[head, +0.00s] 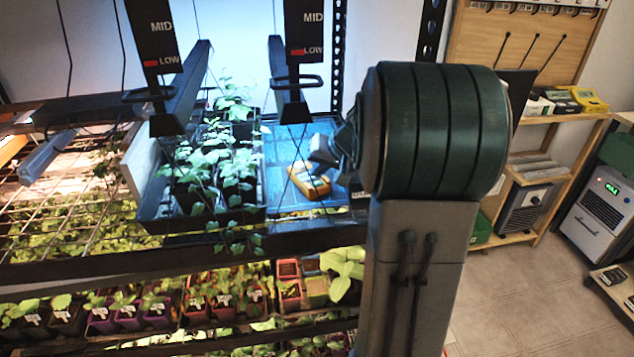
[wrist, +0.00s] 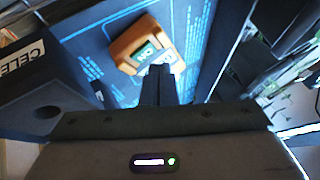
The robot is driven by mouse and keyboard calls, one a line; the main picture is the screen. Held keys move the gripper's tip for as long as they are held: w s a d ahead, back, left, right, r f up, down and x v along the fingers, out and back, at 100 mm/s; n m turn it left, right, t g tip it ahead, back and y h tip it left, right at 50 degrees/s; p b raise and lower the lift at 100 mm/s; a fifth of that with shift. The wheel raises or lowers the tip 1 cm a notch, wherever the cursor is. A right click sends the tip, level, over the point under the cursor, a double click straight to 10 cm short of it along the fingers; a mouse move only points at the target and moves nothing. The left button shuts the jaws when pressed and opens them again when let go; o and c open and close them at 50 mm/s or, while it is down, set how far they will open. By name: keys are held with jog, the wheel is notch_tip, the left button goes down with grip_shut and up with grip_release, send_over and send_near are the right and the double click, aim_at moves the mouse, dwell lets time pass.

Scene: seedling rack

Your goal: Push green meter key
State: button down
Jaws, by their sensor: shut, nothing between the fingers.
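The orange meter (wrist: 124,46) lies on a blue mat in the wrist view, with a green patch marked with letters, which seems to be the green key (wrist: 143,50). A pale patch beside the key is partly hidden by my fingertips. In the head view the meter (head: 303,187) shows yellow-orange on the mat. My gripper (wrist: 159,70) is shut and empty, its tips at the near edge of the meter's face. I cannot tell whether they touch it. In the head view my gripper (head: 325,155) is just above the meter, with my arm to the right.
The blue mat (head: 285,150) lies on the rack shelf. A dark tray of seedlings (head: 255,214) stands left of the meter. Two hanging lamp bars (head: 180,90) (head: 285,85) reach over the shelf. A dark block with letters (wrist: 35,85) stands left in the wrist view.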

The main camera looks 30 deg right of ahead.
aim_at(319, 184)
jog(key=shift+r+p, duration=1.4)
jog(key=shift+r, duration=1.1)
jog(key=shift+s+f, duration=0.1)
